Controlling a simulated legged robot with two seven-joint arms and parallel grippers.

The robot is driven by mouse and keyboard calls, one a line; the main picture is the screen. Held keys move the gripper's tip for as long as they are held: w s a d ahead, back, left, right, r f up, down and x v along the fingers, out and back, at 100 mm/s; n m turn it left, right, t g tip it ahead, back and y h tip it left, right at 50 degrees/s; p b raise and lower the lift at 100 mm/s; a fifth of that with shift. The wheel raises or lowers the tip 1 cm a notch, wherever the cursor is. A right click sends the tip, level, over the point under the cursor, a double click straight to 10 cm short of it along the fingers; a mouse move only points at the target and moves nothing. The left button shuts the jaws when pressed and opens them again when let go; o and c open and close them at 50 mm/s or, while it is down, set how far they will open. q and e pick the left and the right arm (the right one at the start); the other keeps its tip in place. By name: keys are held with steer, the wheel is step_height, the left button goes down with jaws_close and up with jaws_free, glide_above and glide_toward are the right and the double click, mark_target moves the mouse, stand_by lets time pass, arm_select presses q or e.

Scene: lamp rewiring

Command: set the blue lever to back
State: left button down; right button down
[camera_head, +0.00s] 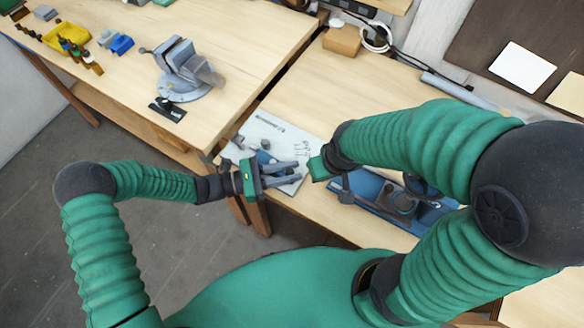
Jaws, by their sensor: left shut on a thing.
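A white board (293,134) with small grey fittings and dark print lies at the near left corner of the right-hand table. A small blue part (263,157), perhaps the blue lever, shows on it just above my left gripper's fingers. My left gripper (299,171) reaches over the board from the left, its grey fingers pointing right. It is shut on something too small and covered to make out. The lever's setting cannot be read. My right gripper (318,169) is at the board's right edge; its fingers are not clear.
A grey vise (182,68) and a yellow bin (66,36) stand on the left table. The right table's middle is clear.

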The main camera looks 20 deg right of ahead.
arm_select(q)
steer(key=c, duration=1.2)
jaws_free()
steer(key=shift+a, duration=0.1)
arm_select(e)
steer(key=shift+a, duration=0.15)
steer(key=b+x, duration=0.2)
steer(key=shift+s+f+b, duration=0.2)
steer(key=shift+f+b, duration=0.2)
steer(key=shift+f, duration=0.05)
arm_select(q)
steer(key=w+a, duration=0.2)
steer(key=a, duration=1.5)
steer(key=shift+d, duration=0.1)
